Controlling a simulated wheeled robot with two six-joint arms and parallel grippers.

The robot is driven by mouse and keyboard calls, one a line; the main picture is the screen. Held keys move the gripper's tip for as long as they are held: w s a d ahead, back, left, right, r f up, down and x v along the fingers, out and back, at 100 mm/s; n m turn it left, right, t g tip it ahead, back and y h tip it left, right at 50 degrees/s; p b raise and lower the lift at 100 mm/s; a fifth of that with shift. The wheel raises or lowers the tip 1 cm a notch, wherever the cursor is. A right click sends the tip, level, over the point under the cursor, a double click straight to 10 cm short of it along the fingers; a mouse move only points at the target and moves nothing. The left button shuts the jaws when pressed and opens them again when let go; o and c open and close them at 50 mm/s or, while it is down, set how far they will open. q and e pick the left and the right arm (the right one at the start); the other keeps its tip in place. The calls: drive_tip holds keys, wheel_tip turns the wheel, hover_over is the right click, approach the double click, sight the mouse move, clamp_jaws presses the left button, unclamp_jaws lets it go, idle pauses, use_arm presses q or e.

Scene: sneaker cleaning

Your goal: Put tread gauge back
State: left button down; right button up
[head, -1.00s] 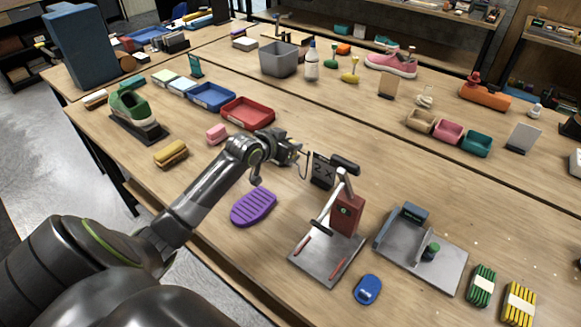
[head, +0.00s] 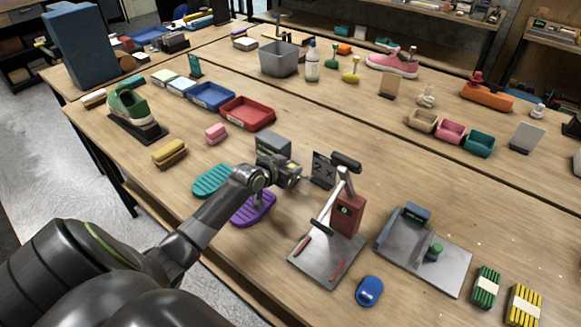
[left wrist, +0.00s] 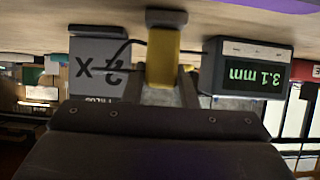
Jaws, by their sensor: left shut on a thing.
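My left gripper (head: 293,180) is low over the table, just left of the red stand. In the left wrist view, which is upside down, it is shut on the tread gauge's yellow probe (left wrist: 162,58), which has a dark end. A grey display box (left wrist: 246,68) reading 3.1 mm is beside the probe, with a dark cable between them. The box also shows behind my gripper in the head view (head: 273,146). A dark marked panel (left wrist: 97,66) is on the probe's other side; it also shows in the head view (head: 322,171). My right gripper is not in view.
A red stand (head: 347,214) on a metal plate is to the right of my gripper. A purple sole (head: 253,210) and a teal sole (head: 211,181) lie by my left arm. A red tray (head: 248,113) is farther back. Open tabletop lies behind the stand.

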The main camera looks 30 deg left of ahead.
use_arm(q)
drive_tip(key=shift+f, duration=0.1)
drive_tip(key=c, duration=1.2)
unclamp_jaws()
drive_tip(key=shift+o, duration=0.2)
drive_tip(key=shift+r, duration=0.25)
drive_tip(key=shift+s, duration=0.3)
drive_tip(key=v, duration=1.1)
drive_tip(key=shift+s+a+r, duration=0.1)
drive_tip(key=shift+s+r, duration=0.05)
drive_tip(key=shift+s, duration=0.05)
